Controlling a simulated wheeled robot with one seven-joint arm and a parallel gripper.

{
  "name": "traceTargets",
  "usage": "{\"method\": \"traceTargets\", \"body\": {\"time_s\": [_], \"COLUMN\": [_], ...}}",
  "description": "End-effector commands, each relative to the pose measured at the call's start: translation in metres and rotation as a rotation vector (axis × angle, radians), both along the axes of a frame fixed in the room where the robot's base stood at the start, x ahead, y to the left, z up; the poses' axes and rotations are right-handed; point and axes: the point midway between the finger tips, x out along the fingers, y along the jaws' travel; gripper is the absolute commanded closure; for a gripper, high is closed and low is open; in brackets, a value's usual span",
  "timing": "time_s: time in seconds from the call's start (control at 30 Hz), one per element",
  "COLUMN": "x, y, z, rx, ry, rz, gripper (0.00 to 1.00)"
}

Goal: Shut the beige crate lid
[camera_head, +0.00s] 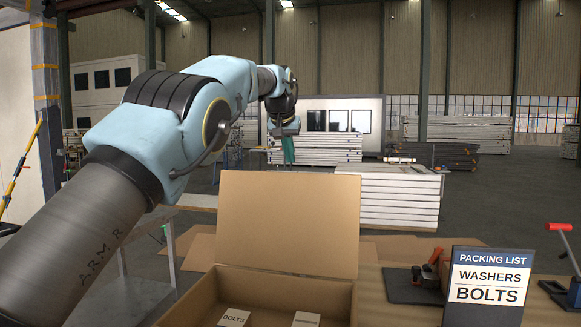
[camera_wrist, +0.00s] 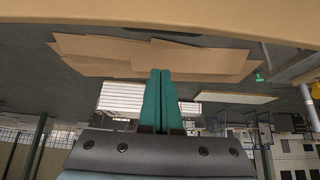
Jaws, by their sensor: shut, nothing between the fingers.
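The beige crate (camera_head: 229,279) stands on the table in the lower middle of the head view. Its lid (camera_head: 290,222) is open and stands roughly upright at the back. Inside are a white box marked BOLTS (camera_head: 234,317) and another white box (camera_head: 306,320), both partly cut off. My gripper (camera_head: 288,162) hangs above the lid's top edge in the picture, fingers down and apart from it. Its green fingers (camera_wrist: 160,72) are together and empty in the wrist view. A plain tan surface fills the top of the wrist view; I cannot tell whether it is lid or table.
A packing list sign (camera_head: 487,285) naming washers and bolts stands right of the crate. A black mat (camera_head: 400,287) with a red-handled tool lies behind it. Flat cardboard sheets (camera_wrist: 120,55) lie beyond the table. The space around my gripper looks clear.

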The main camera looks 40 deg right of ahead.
Motion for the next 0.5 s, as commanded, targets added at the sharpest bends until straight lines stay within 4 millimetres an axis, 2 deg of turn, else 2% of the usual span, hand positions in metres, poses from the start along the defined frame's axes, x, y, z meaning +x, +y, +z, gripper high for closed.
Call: {"method": "traceTargets", "body": {"time_s": [0.5], "x": [0.028], "y": [-0.042], "z": [-0.068], "rx": [0.003], "ry": [0.0], "rz": [0.001], "gripper": [1.0]}}
